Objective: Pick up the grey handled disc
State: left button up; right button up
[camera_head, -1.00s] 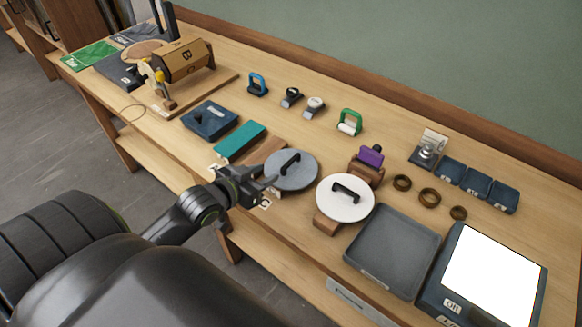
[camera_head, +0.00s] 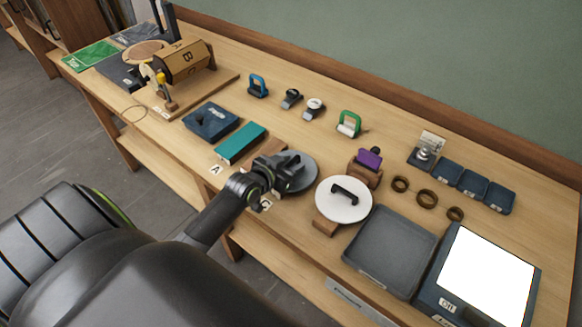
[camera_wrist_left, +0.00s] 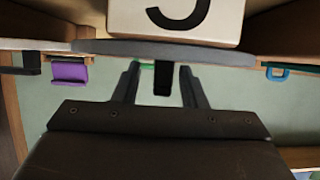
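The grey handled disc (camera_head: 308,176) stands tilted on a wooden block near the table's front edge, partly hidden by my left gripper (camera_head: 290,165). In the left wrist view the disc shows edge-on as a grey band (camera_wrist_left: 200,51). Its black handle (camera_wrist_left: 163,79) is between the two fingers of the left gripper (camera_wrist_left: 161,82), with visible gaps on both sides. The left gripper is open around the handle. My right gripper is not in view.
A white disc with a black handle (camera_head: 338,207) stands close to the right. A teal block (camera_head: 241,143) lies to the left. A grey tray (camera_head: 388,252) and a lit panel (camera_head: 488,273) are at the right. A purple-topped object (camera_head: 368,158) stands behind.

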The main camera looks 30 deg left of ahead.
pick_arm(q)
jog(key=shift+w+f, duration=0.1)
jog(key=shift+w, duration=0.1)
jog(key=shift+c, duration=0.2)
grip_shut()
